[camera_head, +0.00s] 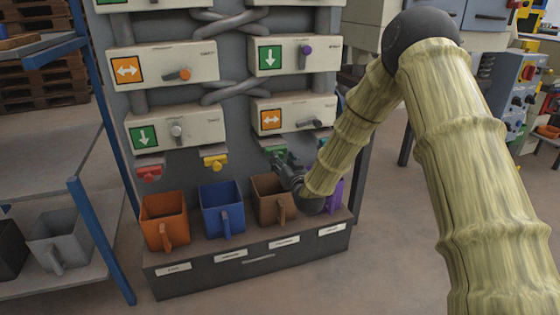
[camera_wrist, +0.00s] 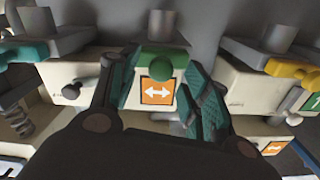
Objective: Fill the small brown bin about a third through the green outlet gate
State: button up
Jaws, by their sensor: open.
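The green outlet gate (camera_head: 275,151) sits under a spout above the small brown bin (camera_head: 266,207). The bin stands upright on the dark shelf, and its fill level cannot be told. My gripper (camera_head: 283,165) is at the green gate, above the bin, and partly hides both. In the wrist view, my gripper (camera_wrist: 158,98) is open. Its teal-padded fingers lie to either side of the green gate's knob (camera_wrist: 160,65) in the picture. I cannot tell whether they touch it.
An orange bin (camera_head: 163,218), a blue bin (camera_head: 222,208) and a partly hidden purple bin (camera_head: 334,194) share the dark shelf (camera_head: 246,268). A red gate (camera_head: 149,173) and a yellow gate (camera_head: 215,162) are to the left. A blue-posted rack (camera_head: 100,240) stands at far left.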

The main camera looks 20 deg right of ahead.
aim_at(281, 157)
jog(key=shift+w+a+b, duration=0.1)
jog(key=shift+w+b, duration=0.35)
jog(key=shift+w, duration=1.2)
grip_shut()
